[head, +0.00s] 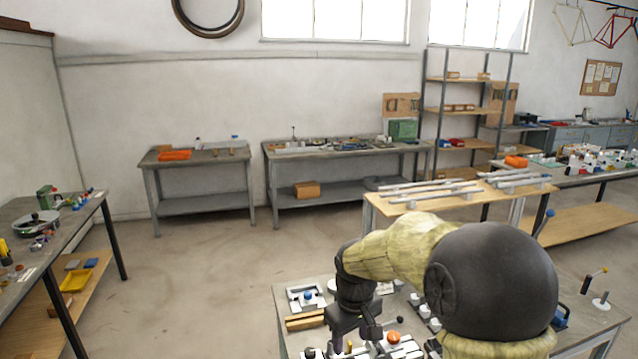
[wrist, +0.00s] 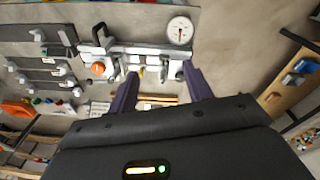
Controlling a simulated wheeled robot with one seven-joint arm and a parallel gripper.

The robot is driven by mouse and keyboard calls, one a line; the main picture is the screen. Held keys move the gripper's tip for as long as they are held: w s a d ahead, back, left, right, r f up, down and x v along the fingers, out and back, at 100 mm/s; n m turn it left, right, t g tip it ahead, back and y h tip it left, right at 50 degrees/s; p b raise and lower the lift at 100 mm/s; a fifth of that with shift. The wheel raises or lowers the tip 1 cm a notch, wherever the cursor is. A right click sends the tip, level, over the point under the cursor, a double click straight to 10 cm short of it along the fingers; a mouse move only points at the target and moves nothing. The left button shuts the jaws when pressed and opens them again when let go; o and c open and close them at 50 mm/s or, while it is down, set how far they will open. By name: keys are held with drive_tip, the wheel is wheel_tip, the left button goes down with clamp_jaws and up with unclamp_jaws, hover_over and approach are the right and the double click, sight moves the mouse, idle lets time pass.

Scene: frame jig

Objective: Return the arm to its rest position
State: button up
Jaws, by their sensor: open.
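My gripper (head: 356,338) points down over the front workbench (head: 290,341), low in the head view, with my padded arm bent above it. In the wrist view my gripper (wrist: 160,76) shows two dark purple fingers spread apart. Nothing is held between them. Beyond the fingertips is a grey metal jig (wrist: 140,52) with an orange knob (wrist: 98,68). A round white dial gauge (wrist: 180,30) is near its right end. I cannot tell the exact height of the fingertips over the bench. My arm hides part of the bench in the head view.
Wooden strips (head: 305,320) and a white fixture with a blue knob (head: 306,296) lie left of my gripper. A wooden table with metal bars (head: 430,193) stands behind. Open floor (head: 205,270) is at the left.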

drive_tip(key=s+d+f+m, duration=0.2)
drive_tip(key=s+d+m, duration=0.1)
drive_tip(key=s, duration=0.5)
drive_tip(key=s+d+f+m+t, duration=0.1)
drive_tip(key=s+d+f+m, duration=0.1)
drive_tip(key=s+d, duration=0.3)
drive_tip(key=s+m, duration=0.1)
drive_tip(key=s, duration=0.2)
drive_tip(key=shift+s+d, duration=0.3)
drive_tip(key=shift+s, duration=0.05)
idle(0.9)
